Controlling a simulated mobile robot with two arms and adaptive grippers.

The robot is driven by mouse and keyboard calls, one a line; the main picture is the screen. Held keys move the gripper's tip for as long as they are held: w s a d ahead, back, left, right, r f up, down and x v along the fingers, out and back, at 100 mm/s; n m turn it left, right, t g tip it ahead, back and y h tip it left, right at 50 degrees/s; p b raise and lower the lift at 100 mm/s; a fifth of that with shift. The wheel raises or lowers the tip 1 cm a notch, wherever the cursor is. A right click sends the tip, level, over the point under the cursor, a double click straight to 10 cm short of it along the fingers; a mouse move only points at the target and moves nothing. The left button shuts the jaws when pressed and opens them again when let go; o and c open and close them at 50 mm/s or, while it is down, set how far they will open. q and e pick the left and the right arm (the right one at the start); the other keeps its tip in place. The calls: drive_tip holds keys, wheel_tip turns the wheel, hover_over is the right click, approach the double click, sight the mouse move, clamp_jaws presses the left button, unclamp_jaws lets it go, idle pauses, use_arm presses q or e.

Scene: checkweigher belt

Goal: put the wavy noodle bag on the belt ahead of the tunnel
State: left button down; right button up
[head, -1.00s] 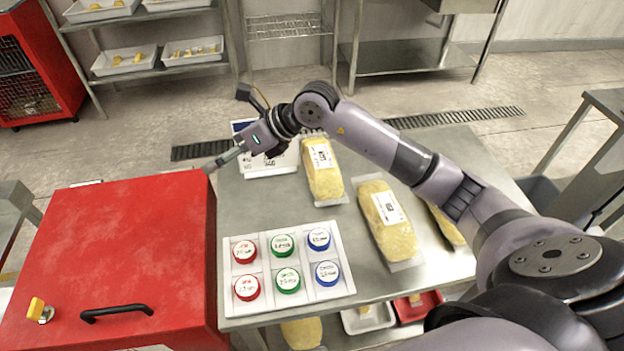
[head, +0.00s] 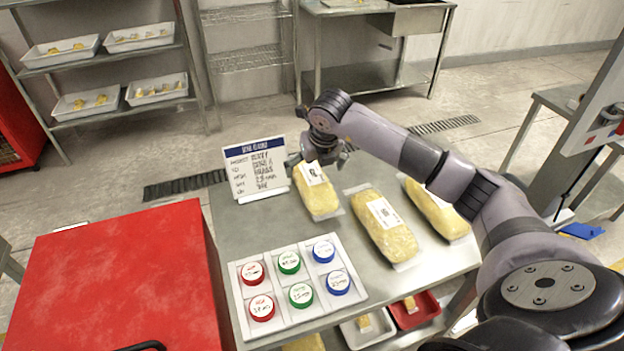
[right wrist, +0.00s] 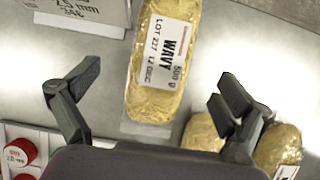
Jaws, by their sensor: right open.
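The wavy noodle bag (head: 318,201) lies on the steel table, the leftmost of three yellow bags. In the right wrist view its label reads WAVY (right wrist: 158,98), and the bag runs up out of the picture. My right gripper (head: 328,157) is over the bag's far end in the head view. In the right wrist view its open fingers (right wrist: 160,85) stand apart on either side of the bag, not closed on it. The gap between fingers and bag is hard to judge. No belt or tunnel is clearly visible. My left gripper is out of view.
Two more bags, a middle one (head: 382,236) and a right one (head: 437,212), lie to the right. A sign (head: 257,169) stands left of the wavy bag. A tray of capped jars (head: 297,319) is in front. A red cabinet (head: 120,275) is at left.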

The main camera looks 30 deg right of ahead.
sight(313, 175)
drive_tip(key=x, duration=0.2)
drive_tip(key=shift+w+f, duration=0.15)
drive_tip(key=shift+f, duration=0.05)
drive_tip(key=p+x, duration=0.1)
drive_tip(key=x, duration=0.3)
drive_tip(key=shift+d+f+p, duration=0.1)
drive_tip(key=shift+d+p, duration=0.15)
drive_tip(key=shift+p, duration=0.15)
drive_tip(key=shift+w+f, duration=0.2)
drive_tip(key=shift+f, duration=0.3)
drive_tip(key=shift+r, duration=0.1)
drive_tip(key=c, duration=1.7)
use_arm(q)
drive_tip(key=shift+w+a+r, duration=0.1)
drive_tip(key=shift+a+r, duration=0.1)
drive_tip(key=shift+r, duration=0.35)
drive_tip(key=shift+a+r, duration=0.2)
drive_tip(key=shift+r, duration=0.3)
use_arm(e)
drive_tip(key=shift+d, duration=0.1)
drive_tip(key=shift+c, duration=1.1)
drive_tip(key=shift+r, duration=0.15)
